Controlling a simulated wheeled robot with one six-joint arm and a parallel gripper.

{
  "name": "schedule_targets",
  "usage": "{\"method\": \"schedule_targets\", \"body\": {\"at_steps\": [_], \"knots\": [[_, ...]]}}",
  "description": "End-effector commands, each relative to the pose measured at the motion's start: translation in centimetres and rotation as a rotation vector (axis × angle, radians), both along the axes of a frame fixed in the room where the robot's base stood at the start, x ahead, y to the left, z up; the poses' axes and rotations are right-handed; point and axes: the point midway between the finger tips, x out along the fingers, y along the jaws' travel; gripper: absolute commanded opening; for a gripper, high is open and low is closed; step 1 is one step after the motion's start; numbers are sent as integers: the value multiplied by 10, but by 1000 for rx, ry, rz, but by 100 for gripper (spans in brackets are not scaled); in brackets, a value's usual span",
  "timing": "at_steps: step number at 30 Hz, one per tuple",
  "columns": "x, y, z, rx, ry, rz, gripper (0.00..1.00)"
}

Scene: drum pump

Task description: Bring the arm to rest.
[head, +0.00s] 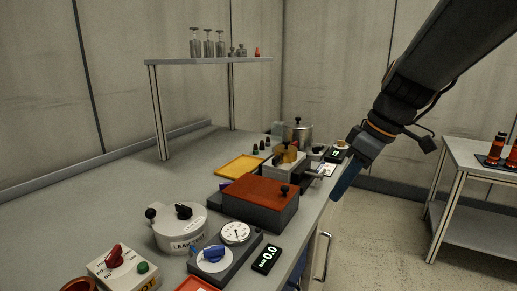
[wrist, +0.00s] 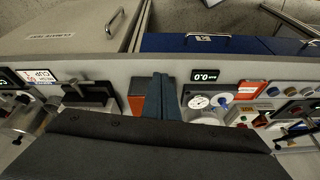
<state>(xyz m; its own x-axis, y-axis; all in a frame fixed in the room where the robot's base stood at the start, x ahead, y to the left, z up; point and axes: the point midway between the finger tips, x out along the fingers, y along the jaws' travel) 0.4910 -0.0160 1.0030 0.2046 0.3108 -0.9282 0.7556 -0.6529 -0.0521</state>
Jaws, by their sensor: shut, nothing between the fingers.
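My gripper (head: 346,178) hangs at the end of my dark arm, at the right front edge of the bench in the head view. Its blue fingers point down and left. In the wrist view the fingers (wrist: 161,97) lie together, shut, with nothing seen between them. In the head view the gripper is right of the box with the red-brown lid (head: 262,192) and apart from it.
The grey bench (head: 130,180) holds a leak test pot (head: 181,230), a gauge unit (head: 234,234), a 0.0 display (head: 266,258), a red-knob box (head: 120,268) and a yellow tray (head: 238,166). A shelf (head: 205,61) stands behind. Another table (head: 480,160) is at right, with open floor between.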

Motion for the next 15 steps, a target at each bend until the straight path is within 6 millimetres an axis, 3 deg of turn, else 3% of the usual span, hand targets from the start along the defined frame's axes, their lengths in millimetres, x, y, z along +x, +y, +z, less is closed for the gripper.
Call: {"method": "schedule_targets", "body": {"at_steps": [6,15], "knots": [[-45,10,-54,-72,197,-310,0],[-102,17,-106,-179,319,-697,0]]}}
